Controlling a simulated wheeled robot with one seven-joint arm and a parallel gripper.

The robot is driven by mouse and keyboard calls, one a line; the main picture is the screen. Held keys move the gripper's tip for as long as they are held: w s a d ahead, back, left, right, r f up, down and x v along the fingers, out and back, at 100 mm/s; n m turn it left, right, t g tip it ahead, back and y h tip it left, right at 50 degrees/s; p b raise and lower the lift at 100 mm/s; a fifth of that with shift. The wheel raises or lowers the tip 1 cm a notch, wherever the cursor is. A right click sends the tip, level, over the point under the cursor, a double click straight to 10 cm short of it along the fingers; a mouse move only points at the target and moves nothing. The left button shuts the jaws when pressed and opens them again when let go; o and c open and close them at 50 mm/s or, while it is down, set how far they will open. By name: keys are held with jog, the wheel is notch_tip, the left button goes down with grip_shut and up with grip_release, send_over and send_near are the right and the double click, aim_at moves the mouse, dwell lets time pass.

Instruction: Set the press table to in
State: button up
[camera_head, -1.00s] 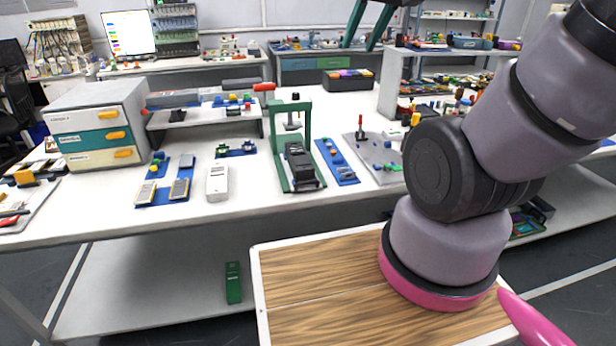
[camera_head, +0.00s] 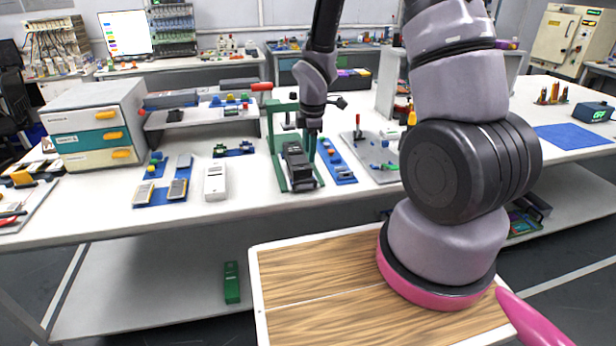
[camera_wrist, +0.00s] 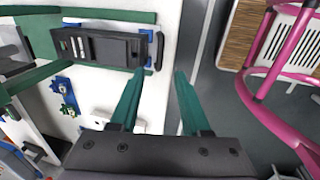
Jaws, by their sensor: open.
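The press is a green frame (camera_head: 274,150) with a red lever handle (camera_head: 261,86), standing on the white workbench. Its black press table (camera_head: 298,168) lies at the front of the green base in the head view. In the head view my wrist covers the press's upper part; the fingertips are hard to make out.
A blue tray of small parts (camera_head: 337,163) lies right of the press, and a grey plate with a red-handled tool (camera_head: 372,160) farther right. A white device (camera_head: 215,184) and blue trays stand left. The bench's front strip is clear.

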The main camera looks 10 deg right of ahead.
aim_at(308, 181)
jog(key=f, duration=0.3)
jog(key=w+f, duration=0.1)
jog(key=f, duration=0.3)
jog(key=w+f, duration=0.1)
jog(key=f, duration=0.2)
jog(key=shift+f, duration=0.35)
grip_shut()
dwell(1.0)
